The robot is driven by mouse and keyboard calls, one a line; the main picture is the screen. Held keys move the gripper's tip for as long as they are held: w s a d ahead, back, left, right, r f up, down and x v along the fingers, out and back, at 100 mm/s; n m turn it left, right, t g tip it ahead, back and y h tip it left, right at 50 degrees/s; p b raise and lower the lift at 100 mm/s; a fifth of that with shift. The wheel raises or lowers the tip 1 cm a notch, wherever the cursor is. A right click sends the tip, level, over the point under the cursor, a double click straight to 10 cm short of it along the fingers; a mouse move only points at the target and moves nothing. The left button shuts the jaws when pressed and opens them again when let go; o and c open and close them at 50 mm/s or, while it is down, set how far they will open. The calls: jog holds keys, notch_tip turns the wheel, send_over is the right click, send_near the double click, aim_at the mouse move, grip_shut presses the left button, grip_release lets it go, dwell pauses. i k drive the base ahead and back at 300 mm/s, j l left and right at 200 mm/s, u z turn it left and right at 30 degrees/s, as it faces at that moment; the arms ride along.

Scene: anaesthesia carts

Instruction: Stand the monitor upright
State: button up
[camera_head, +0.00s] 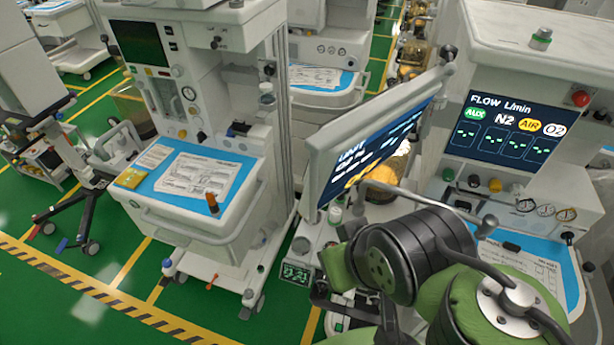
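The monitor (372,142) is a flat, light-framed panel in the middle right of the head view. My green and black arm fills the lower right, below the monitor, and covers part of the cart there. My gripper cannot be made out, so its contact with the monitor cannot be told.
A cart (509,62) with a lit flow panel stands at right, close to my arm. Another cart with a blue worktop (205,171) and papers stands left of the monitor. More carts stand behind. Green floor (60,212) with yellow lines is open at lower left.

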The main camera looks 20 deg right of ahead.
aim_at(343, 165)
jog(key=i+j+u, duration=0.15)
jog(key=u, duration=0.25)
jog(key=i+j+u, duration=0.15)
jog(key=u, duration=0.3)
jog(key=i+j+u, duration=0.1)
jog(key=u, duration=0.3)
jog(key=i, duration=0.05)
